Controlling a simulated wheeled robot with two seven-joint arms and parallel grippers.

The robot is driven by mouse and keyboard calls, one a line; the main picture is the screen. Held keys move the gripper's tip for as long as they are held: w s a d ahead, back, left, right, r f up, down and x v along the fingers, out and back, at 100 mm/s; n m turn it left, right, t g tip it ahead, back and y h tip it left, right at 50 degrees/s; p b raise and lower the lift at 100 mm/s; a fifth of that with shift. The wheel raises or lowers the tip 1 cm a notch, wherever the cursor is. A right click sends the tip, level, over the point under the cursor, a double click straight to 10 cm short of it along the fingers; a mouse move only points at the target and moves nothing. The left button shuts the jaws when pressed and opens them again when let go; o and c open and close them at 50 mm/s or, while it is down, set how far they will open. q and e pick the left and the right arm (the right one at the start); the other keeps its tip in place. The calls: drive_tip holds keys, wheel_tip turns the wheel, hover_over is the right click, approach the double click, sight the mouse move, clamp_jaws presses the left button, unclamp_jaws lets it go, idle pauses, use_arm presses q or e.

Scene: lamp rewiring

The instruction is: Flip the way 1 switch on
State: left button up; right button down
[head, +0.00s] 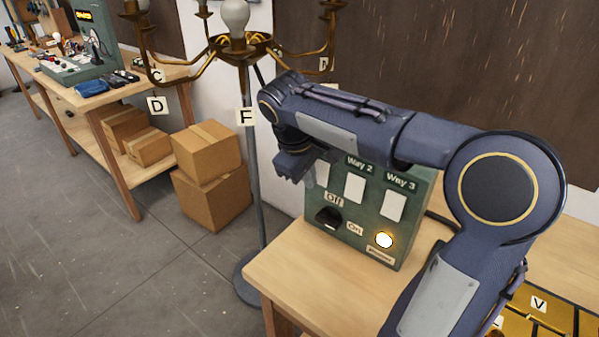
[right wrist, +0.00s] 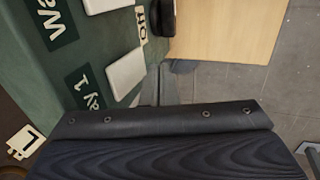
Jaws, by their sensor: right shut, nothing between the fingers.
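The green switch box (head: 412,215) stands on a wooden table, with white rockers on its face. The Way 1 switch (head: 322,174) is partly hidden behind my arm in the head view. In the right wrist view the Way 1 switch (right wrist: 125,76) is a white rocker beside its label, which is partly cut off. I cannot tell which way it is tipped. My right gripper (head: 291,178) is shut and empty, just left of the Way 1 rocker. In the right wrist view its fingertips (right wrist: 158,80) are close beside the rocker; I cannot tell whether they touch. My left gripper is out of view.
The Way 2 rocker (head: 354,188) and Way 3 rocker (head: 393,206) are beside it. Below are a black switch (head: 328,217) between Off and On labels and a glowing round light (head: 384,240). A brass chandelier (head: 240,48) stands behind on a pole. The front tabletop (head: 310,275) is clear.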

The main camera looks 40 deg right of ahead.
sight(320, 173)
drive_tip(key=shift+w+d+f, duration=0.1)
drive_tip(key=shift+w+d, duration=0.1)
drive_tip(key=shift+d, duration=0.5)
drive_tip(key=shift+d+f, duration=0.2)
drive_tip(key=shift+d, duration=0.05)
